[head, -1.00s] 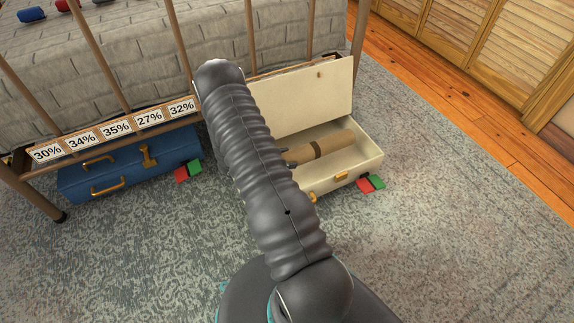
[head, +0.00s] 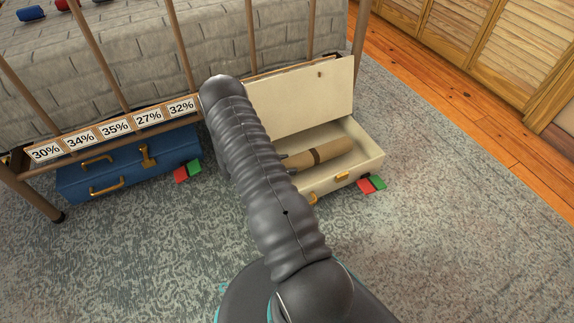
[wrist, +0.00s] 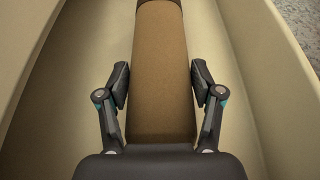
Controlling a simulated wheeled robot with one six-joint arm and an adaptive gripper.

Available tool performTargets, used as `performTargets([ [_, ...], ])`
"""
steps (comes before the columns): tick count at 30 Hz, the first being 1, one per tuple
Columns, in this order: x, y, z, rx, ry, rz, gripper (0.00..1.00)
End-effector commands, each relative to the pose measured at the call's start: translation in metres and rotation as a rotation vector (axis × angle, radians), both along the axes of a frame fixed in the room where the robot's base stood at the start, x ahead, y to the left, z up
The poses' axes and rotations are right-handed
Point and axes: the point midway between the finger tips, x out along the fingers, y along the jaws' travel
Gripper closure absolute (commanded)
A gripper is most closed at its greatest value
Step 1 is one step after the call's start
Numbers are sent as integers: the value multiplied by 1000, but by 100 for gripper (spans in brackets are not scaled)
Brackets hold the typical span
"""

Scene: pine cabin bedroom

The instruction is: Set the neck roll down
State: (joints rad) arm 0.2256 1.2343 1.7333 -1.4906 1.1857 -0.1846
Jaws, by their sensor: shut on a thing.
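The neck roll (head: 336,149) is a tan cylinder with a dark brown band, inside the open cream case (head: 368,161). In the wrist view the roll (wrist: 160,100) runs lengthwise between the two fingers of my gripper (wrist: 160,78), which is shut on it. Pale inner walls of the case rise on both sides, with bare floor beside the roll. In the head view my arm hides most of the gripper and the roll's near end. I cannot tell whether the roll touches the case floor.
The cream lid (head: 300,98) stands raised at the back, against the bed frame. A closed blue case (head: 128,167) lies to the left under percentage cards (head: 114,128). Red and green tags (head: 371,184) lie by each case. The carpet on the right is clear.

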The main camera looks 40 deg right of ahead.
Motion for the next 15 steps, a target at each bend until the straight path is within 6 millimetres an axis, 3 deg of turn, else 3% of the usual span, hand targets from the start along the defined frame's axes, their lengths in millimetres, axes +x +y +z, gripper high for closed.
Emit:
performTargets([
  [11,0,0,-7,-1,0,0,82],
  [12,0,0,-7,0,0,0,26],
  [14,0,0,-7,0,0,0,11],
  [15,0,0,-7,0,0,0,9],
])
